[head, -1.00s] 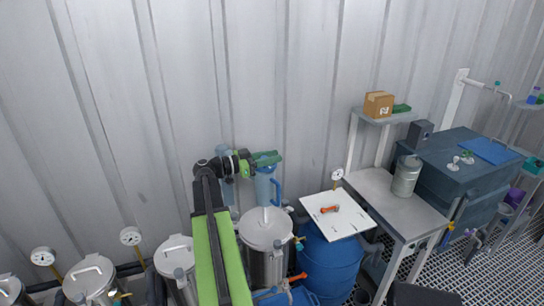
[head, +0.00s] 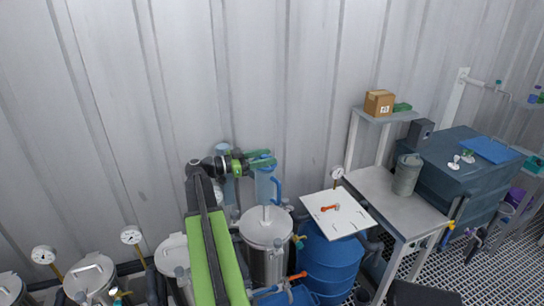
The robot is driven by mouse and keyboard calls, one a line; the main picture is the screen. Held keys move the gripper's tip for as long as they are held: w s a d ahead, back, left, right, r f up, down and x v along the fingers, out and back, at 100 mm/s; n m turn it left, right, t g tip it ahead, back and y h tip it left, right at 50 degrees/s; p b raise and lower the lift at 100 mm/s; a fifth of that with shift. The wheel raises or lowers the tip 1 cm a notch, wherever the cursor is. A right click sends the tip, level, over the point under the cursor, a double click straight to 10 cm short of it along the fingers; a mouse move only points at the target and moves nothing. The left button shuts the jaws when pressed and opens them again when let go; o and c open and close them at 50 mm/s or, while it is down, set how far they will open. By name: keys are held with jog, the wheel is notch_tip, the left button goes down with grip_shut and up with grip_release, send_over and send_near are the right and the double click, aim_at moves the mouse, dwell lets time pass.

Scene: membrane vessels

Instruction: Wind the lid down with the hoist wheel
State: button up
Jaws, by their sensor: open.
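My gripper (head: 262,160) is at the end of my arm, in front of the corrugated wall. Its green fingers point right and stand apart, with nothing seen held between them. A clear blue-handled jug (head: 268,188) shows just below the fingers; I cannot tell whether they touch it. A round steel lid (head: 262,232) with a handle on top sits on the vessel to the right of my arm, below the gripper. Other lidded steel vessels (head: 90,277) stand at the lower left. I cannot make out a hoist wheel in this view.
A blue drum (head: 330,262) carries a white board (head: 330,222) with an orange-handled item. A steel table (head: 385,200) holds a grey canister (head: 407,175). A shelf above bears a cardboard box (head: 379,103). A dark blue tank (head: 460,165) and grated floor (head: 425,271) lie right.

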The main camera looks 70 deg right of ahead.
jog(key=v, duration=1.5)
